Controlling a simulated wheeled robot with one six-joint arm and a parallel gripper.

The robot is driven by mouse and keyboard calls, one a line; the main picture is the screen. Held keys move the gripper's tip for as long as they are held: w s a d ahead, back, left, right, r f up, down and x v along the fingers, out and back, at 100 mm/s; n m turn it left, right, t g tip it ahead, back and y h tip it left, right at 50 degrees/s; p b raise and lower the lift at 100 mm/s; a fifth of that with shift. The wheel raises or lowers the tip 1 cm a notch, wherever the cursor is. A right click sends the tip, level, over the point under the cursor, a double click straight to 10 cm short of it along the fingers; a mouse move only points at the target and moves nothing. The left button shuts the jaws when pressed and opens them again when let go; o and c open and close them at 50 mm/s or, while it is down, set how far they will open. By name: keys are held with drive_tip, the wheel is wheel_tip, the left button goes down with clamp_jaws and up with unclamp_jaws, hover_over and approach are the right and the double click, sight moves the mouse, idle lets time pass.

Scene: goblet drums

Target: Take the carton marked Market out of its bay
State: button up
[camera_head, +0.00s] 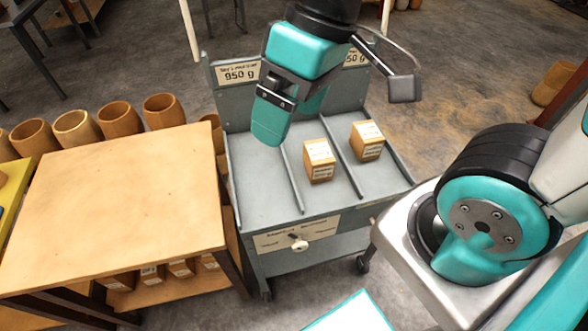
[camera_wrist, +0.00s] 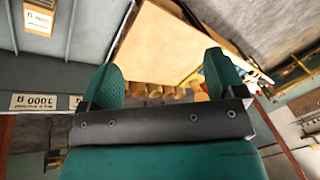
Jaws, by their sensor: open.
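Two wooden cartons with white labels stand in a grey cart (camera_head: 262,201) split into bays by low dividers. One carton (camera_head: 319,160) is in the middle bay and the other carton (camera_head: 367,141) is in the right bay. Their print is too small to read, so I cannot tell which is marked Market. My gripper (camera_head: 290,122) is open and empty, above the rear of the cart, left of and higher than both cartons. Its two teal fingers also show in the wrist view (camera_wrist: 162,80). A labelled carton (camera_wrist: 38,20) shows at the upper left there.
The visible left bay floor is clear.

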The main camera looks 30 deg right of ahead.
drive_tip(key=shift+o, duration=0.7)
drive_tip(key=w+d+f+m+b, duration=0.1)
drive_tip(key=w+d+f+b, duration=0.1)
drive_tip(key=w+f+b, duration=0.1)
wheel_tip(320, 180, down, 2)
drive_tip(key=shift+w+f+m+h, duration=0.1)
drive_tip(key=shift+w+m+h, duration=0.2)
drive_tip(key=shift+w, duration=0.6)
drive_tip(key=m+h+b, duration=0.3)
drive_tip(key=m+b, duration=0.5)
drive_tip(key=b, duration=0.3)
hover_over(319, 151)
wheel_tip(319, 151, down, 27)
drive_tip(key=shift+s+a+f, duration=0.1)
drive_tip(key=shift+s+a, duration=0.05)
drive_tip(key=shift+d+f, duration=0.2)
drive_tip(key=shift+f, duration=2.8)
drive_tip(key=c, duration=1.2)
drive_tip(key=shift+w, duration=0.2)
drive_tip(key=shift+c, duration=0.3)
drive_tip(key=shift+r, duration=0.15)
